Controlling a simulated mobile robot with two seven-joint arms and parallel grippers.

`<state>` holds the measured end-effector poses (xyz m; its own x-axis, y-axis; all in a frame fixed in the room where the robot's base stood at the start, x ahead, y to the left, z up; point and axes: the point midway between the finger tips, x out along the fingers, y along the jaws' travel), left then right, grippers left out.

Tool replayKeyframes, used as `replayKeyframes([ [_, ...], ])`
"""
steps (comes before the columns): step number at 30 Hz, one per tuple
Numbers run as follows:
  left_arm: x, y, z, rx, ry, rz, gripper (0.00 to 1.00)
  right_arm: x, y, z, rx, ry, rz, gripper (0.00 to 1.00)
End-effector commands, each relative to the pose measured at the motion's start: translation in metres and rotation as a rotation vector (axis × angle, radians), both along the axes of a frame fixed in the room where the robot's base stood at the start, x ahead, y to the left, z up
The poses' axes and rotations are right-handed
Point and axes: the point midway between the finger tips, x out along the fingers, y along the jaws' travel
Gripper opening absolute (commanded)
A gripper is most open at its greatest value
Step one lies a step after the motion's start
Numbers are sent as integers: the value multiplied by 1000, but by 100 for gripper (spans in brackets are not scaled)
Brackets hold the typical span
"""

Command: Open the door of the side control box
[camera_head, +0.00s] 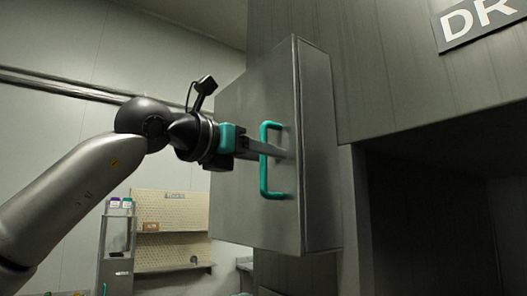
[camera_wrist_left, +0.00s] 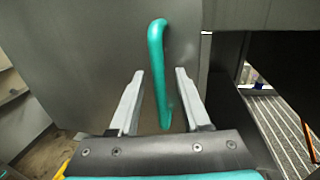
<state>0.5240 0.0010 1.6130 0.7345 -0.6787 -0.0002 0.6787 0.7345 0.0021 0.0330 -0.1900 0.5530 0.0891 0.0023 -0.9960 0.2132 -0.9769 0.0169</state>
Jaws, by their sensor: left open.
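The side control box (camera_head: 320,150) is a grey metal cabinet on the wall. Its flat door (camera_head: 245,105) faces left and looks closed against the box. A teal bar handle (camera_head: 264,179) stands upright on the door near its right edge; it also shows in the left wrist view (camera_wrist_left: 156,50). My left gripper (camera_head: 277,151) is at the middle of the handle. In the left wrist view its two fingers (camera_wrist_left: 159,76) are apart, with the handle between them; I cannot tell whether either finger touches it. My right gripper is not in view.
A large grey metal housing with a "DR" sign (camera_head: 482,20) stands to the right, above a dark recess. A pegboard shelf unit (camera_head: 171,212) and a narrow grey stand (camera_head: 116,240) are at the lower left back. Open room lies left of the door.

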Motion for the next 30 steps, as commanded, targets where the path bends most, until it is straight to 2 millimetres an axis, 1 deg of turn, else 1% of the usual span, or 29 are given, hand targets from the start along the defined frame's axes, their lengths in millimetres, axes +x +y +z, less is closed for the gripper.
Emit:
replayKeyframes([
  [5,0,0,0,0,0,0,46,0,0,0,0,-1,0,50],
  [17,0,0,0,0,0,0,1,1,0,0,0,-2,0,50],
  [30,0,0,0,-1,-1,0,0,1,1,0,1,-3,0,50],
])
